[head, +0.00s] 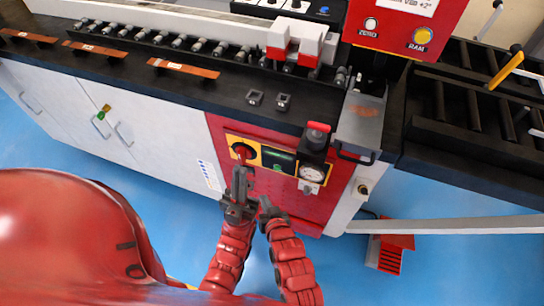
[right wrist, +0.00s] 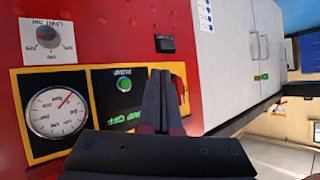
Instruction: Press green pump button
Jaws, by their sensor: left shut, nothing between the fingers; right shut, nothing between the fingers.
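The green pump button (right wrist: 124,84) is a small round button on a dark panel with green lettering in the right wrist view. In the head view this dark panel (head: 279,160) sits in a yellow frame on the red cabinet front. My left gripper (head: 240,172) is shut and empty, just below the red rotary knob (head: 243,150). My right gripper (head: 265,204) is shut and empty, lower and to the right, below the panel. In the right wrist view its fingers (right wrist: 161,74) appear right of the button and partly cover the red knob (right wrist: 180,90). No contact with the button is visible.
A pressure gauge (head: 312,173) is beside the panel. A black block with a red top (head: 317,135) protrudes above it. A metal tray (head: 360,125) overhangs at the right. A red pedal box (head: 391,252) stands on the blue floor. White cabinet doors (head: 85,120) are at left.

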